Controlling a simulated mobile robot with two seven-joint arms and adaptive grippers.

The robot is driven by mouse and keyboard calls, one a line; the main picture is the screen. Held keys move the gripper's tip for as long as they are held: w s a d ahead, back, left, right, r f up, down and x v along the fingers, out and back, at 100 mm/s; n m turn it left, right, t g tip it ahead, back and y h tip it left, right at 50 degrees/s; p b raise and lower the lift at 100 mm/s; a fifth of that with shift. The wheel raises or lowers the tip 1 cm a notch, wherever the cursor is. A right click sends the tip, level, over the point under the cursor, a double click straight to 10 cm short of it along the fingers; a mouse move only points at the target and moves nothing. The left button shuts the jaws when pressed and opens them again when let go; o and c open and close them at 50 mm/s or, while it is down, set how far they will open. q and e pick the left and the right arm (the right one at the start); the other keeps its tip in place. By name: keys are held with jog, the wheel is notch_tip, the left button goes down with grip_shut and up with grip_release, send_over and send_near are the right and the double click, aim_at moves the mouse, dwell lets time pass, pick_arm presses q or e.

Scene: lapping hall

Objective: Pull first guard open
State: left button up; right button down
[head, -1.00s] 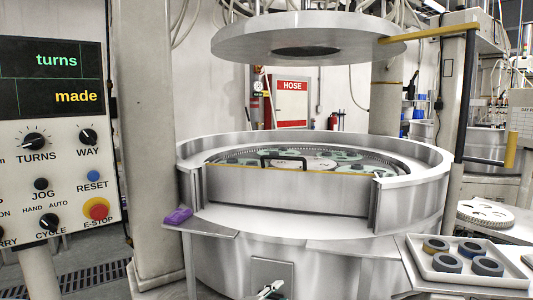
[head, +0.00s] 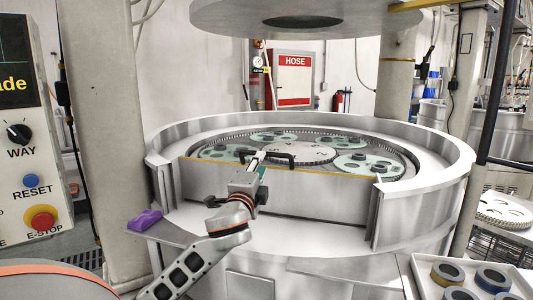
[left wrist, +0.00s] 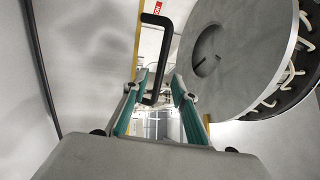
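The first guard (head: 310,196) is a grey metal panel with a yellow top edge, closing the front of the round lapping machine. Its black bar handle (head: 280,159) stands at the top edge and is partly hidden by my left gripper. My left gripper (head: 257,160) is at the handle. In the left wrist view the black handle (left wrist: 165,45) reaches down between the two teal-padded fingers (left wrist: 156,86), which are apart. Whether either finger touches it I cannot tell. My right gripper is not in view.
A round steel plate (head: 305,20) hangs above the machine. A purple cloth (head: 145,219) lies on the ledge at left. A control panel (head: 30,160) and a pillar (head: 105,130) stand left. A tray (head: 430,285) with several rings is at lower right.

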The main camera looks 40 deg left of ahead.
pick_arm(q)
jog(key=p+x, duration=0.1)
jog(key=x, duration=0.5)
jog(key=shift+w+a+r, duration=0.1)
jog(key=shift+w+r, duration=0.05)
jog(key=shift+w, duration=0.15)
grip_shut()
